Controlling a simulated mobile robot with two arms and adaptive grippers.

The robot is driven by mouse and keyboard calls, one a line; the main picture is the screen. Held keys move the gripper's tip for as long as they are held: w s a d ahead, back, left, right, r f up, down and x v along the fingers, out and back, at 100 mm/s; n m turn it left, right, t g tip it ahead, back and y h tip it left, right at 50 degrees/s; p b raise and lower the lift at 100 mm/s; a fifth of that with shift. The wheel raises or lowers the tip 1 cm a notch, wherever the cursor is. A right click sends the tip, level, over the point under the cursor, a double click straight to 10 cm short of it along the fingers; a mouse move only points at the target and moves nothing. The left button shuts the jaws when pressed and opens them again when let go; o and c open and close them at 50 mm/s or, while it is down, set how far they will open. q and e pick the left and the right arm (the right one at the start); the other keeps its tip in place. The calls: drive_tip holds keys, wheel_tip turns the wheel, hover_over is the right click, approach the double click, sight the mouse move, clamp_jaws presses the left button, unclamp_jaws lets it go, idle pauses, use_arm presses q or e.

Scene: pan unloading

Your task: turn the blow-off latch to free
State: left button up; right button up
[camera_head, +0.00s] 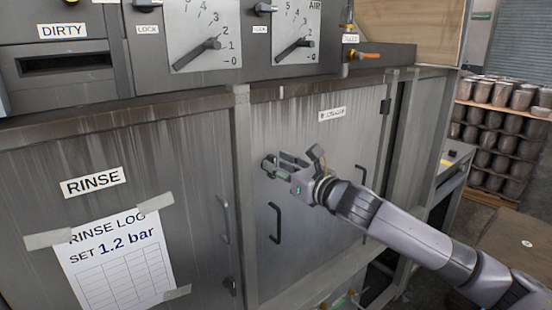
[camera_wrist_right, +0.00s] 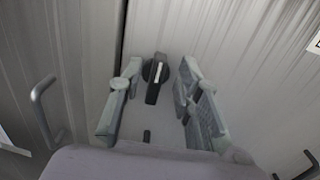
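The latch (camera_wrist_right: 155,77) is a dark round knob with a pale line on its raised grip, on the grey door (camera_head: 340,180). In the wrist view it shows between and just beyond the tips of my right gripper (camera_wrist_right: 159,80), its line near upright. The fingers are open on either side, and I see no clear contact. In the head view my right gripper (camera_head: 277,167) is at the upper left of the door, mostly covering the latch. A small door label (camera_head: 332,114) is too blurred to read surely. My left gripper is not in view.
A vertical door handle (camera_head: 275,223) is below the gripper, another (camera_head: 223,219) on the RINSE door to its left. Gauges (camera_head: 203,38) and an orange-handled valve (camera_head: 363,56) are above. A rinse log sheet (camera_head: 117,262) hangs at left. Shelved cans (camera_head: 500,125) stand at far right.

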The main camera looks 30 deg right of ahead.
drive_tip(key=shift+w+a, duration=0.15)
drive_tip(key=shift+w, duration=0.55)
drive_tip(key=shift+c, duration=0.4)
clamp_jaws()
